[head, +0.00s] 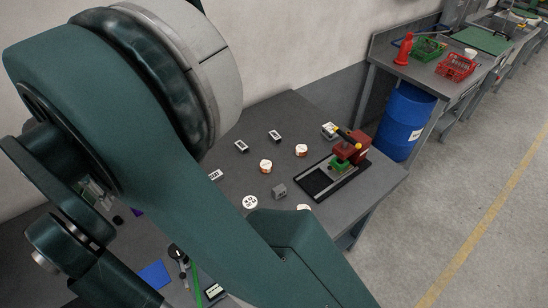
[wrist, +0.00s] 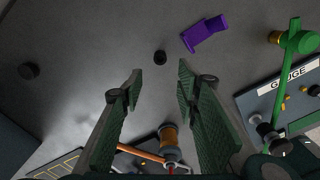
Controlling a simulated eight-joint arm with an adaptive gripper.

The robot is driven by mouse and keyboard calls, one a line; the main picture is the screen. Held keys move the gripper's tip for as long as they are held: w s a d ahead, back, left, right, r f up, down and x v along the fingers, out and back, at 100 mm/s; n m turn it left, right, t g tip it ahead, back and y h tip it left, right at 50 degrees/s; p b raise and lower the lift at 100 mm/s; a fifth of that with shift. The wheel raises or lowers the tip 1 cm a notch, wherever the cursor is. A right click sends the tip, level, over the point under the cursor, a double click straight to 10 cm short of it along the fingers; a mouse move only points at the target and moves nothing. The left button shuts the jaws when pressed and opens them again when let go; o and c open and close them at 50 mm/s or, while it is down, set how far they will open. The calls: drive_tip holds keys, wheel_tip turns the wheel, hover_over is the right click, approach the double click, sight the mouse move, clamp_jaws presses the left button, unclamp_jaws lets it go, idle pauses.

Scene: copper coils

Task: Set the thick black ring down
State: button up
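A small black ring (wrist: 160,57) lies on the grey table, just beyond my fingertips and roughly centred between them in the wrist view. A wider, flatter black round piece (wrist: 28,70) lies apart at the left. I cannot tell for sure which is the thick ring. My gripper (wrist: 160,70) is open, with a wide gap between its fingers and nothing held. In the head view a small black piece (head: 117,219) shows beside my arm, which hides much of the table there.
A purple bracket (wrist: 205,34) lies near the small ring. A green gauge stand (wrist: 291,75) on a labelled plate is at the right. A copper-coloured cylinder (wrist: 168,137) shows between the lower fingers. Copper coils (head: 265,166) and a red-and-green fixture (head: 347,153) stand farther along the table (head: 375,180).

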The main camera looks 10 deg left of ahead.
drive_tip(key=w+d+r+m+t+y, duration=0.1)
drive_tip(key=w+d+r+m, duration=0.4)
drive_tip(key=d, duration=0.5)
drive_tip(key=w+d+r+m, duration=0.3)
drive_tip(key=w+d+r, duration=0.35)
drive_tip(key=d, duration=0.35)
drive_tip(key=w+d+r+m+t+y, duration=0.1)
drive_tip(key=w+d+r+m, duration=0.4)
drive_tip(key=d, duration=0.5)
drive_tip(key=w+d+r+m, duration=0.1)
drive_tip(key=d+r+m, duration=0.1)
drive_tip(key=d, duration=0.5)
drive_tip(key=w+d+r+m, duration=0.2)
drive_tip(key=d, duration=0.5)
drive_tip(key=s+d+r+m+t, duration=0.25)
drive_tip(key=d+m, duration=0.25)
drive_tip(key=d, duration=0.8)
drive_tip(key=s+d+f+m+t, duration=0.1)
drive_tip(key=s+d+m, duration=0.3)
drive_tip(key=d, duration=0.5)
drive_tip(key=s+d+f+m+h, duration=0.1)
drive_tip(key=s+d+m, duration=0.4)
drive_tip(key=d, duration=0.5)
drive_tip(key=s+d+f+m+t+h, duration=0.1)
drive_tip(key=s+d+m, duration=0.4)
drive_tip(key=d, duration=0.5)
drive_tip(key=shift+s+f+m+t, duration=0.15)
drive_tip(key=shift+f+m+t, duration=0.2)
drive_tip(key=shift+f+m, duration=0.55)
